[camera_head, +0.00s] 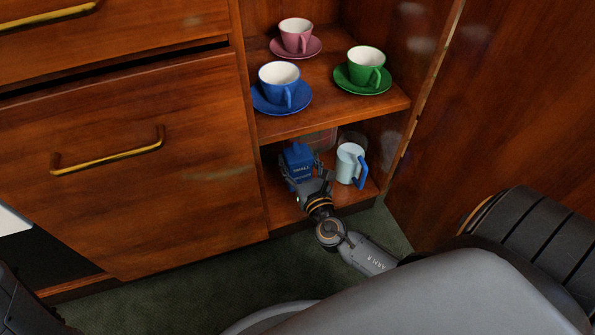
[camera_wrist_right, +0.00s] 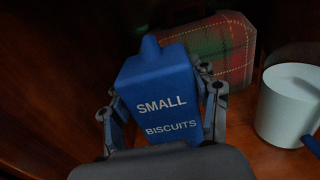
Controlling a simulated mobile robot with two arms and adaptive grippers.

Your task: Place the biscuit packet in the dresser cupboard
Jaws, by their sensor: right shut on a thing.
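The blue biscuit packet (camera_head: 298,158) is inside the lower compartment of the dresser cupboard (camera_head: 286,213). Its label reads "SMALL BISCUITS" in the right wrist view (camera_wrist_right: 162,98). My right gripper (camera_head: 306,180) reaches into the compartment and is shut on the packet, with one finger on each side of it in the wrist view (camera_wrist_right: 160,105). The packet looks near upright at the left of the compartment. Whether its base touches the cupboard floor is hidden. My left gripper is not in view.
A pale blue mug (camera_head: 348,163) with a blue handle stands right of the packet. A tartan item (camera_wrist_right: 212,50) is behind it. The shelf above holds pink (camera_head: 296,36), blue (camera_head: 279,82) and green (camera_head: 365,66) cups on saucers. A cupboard door (camera_head: 500,110) stands open at right.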

